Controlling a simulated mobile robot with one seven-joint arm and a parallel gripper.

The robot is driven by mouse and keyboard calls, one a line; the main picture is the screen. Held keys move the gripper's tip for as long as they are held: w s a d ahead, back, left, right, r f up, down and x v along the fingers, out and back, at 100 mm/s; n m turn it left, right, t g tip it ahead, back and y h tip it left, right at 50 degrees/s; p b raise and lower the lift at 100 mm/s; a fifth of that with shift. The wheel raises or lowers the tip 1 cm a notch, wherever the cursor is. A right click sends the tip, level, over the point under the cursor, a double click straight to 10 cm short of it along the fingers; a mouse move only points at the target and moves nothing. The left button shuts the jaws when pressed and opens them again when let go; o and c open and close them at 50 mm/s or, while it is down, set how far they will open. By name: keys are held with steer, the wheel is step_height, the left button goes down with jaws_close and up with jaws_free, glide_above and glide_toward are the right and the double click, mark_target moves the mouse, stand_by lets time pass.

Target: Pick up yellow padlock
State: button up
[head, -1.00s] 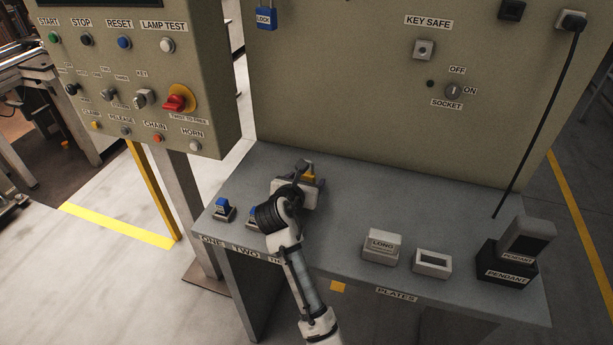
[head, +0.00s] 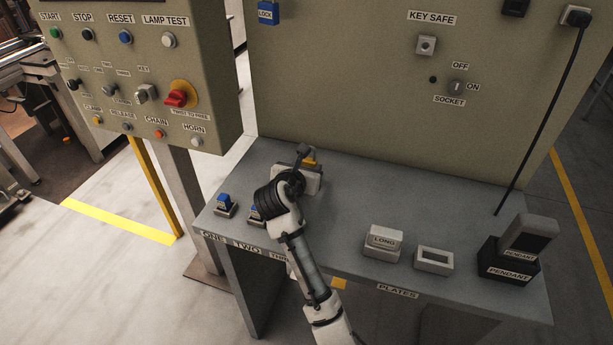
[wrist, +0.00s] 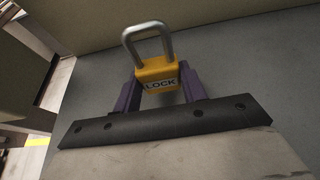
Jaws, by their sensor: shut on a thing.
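The yellow padlock (wrist: 160,73) has a grey metal shackle and a label reading LOCK. In the wrist view it sits between the two purple fingers of my gripper (wrist: 160,88), which are shut on its body. The shackle points away from the gripper. My arm and wrist hide much of the gripper there. I cannot tell whether the padlock touches the bench.
A panel with a blue lock (head: 268,13) rises behind. The bench (head: 400,190) is clear at centre right.

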step_height(320, 180, up, 17)
steer(key=b, duration=0.1)
steer(key=shift+f, duration=0.15)
stand_by(0.6)
